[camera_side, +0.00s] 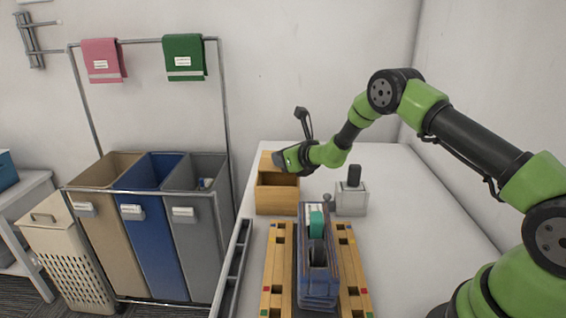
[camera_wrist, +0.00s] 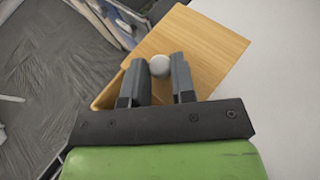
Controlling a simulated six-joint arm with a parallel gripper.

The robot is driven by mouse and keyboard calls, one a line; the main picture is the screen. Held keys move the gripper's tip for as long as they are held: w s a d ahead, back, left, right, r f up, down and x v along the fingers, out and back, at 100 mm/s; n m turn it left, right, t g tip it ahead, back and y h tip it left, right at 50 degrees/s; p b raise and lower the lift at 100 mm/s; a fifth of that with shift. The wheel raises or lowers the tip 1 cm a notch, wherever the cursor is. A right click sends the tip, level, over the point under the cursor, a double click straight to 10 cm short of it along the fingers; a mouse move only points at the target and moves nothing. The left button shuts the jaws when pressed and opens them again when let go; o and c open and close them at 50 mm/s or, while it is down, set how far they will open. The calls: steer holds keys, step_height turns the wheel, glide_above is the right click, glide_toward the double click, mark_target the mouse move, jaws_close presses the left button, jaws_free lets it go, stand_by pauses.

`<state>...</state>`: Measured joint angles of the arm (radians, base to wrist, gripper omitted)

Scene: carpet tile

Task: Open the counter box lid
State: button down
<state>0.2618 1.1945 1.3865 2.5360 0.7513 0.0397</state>
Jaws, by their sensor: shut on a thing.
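The wooden counter box (camera_side: 277,201) stands on the white counter in the side view, its top open and part of its inside showing. Its lid (camera_side: 266,159) is tilted up at the back of the box. In the wrist view the lid (camera_wrist: 205,45) is a flat wooden panel with a round pale knob (camera_wrist: 160,67). My gripper (camera_side: 281,160) is at the raised lid. In the wrist view my gripper (camera_wrist: 160,72) has its two dark fingers shut on the knob, one on each side. The gripper partly hides the lid in the side view.
A grey block with a black top (camera_side: 352,196) stands right of the box. A wooden rack (camera_side: 277,270) with a blue holder (camera_side: 318,288) is in front. Tall bins (camera_side: 153,230) stand left of the counter. The counter's right side is clear.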

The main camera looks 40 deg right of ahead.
steer(key=shift+w+d, duration=1.15)
steer(key=shift+w, duration=0.1)
steer(key=c, duration=1)
jaws_free()
steer(key=shift+s, duration=0.15)
steer(key=v, duration=0.9)
steer(key=shift+s+r, duration=0.2)
steer(key=shift+s, duration=0.1)
